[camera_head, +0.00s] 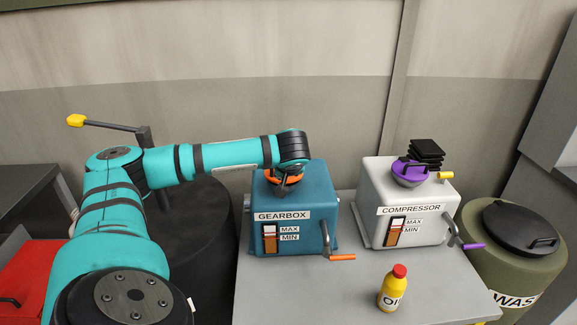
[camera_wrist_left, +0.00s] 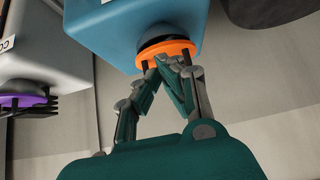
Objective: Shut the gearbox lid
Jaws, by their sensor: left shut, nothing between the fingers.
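The blue gearbox (camera_head: 322,205) stands on the grey table, with its orange lid (camera_head: 270,177) on top, partly hidden by my left arm's end. In the left wrist view the orange lid (camera_wrist_left: 178,50) sits against the dark round neck (camera_wrist_left: 165,33) of the gearbox (camera_wrist_left: 110,30). I cannot tell whether it is fully closed. My left gripper (camera_head: 284,188) is over the gearbox top. Its fingers are shut and empty, with the tips (camera_wrist_left: 165,62) at the edge of the lid; contact is unclear. My right gripper is not in view.
The white compressor (camera_head: 375,205) with a purple lid (camera_head: 408,173) stands to the right. A yellow oil bottle (camera_head: 392,292) stands near the front of the table (camera_head: 300,290). An orange-handled crank (camera_head: 342,257) sticks out from the gearbox. A green waste drum (camera_head: 515,265) is at the far right.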

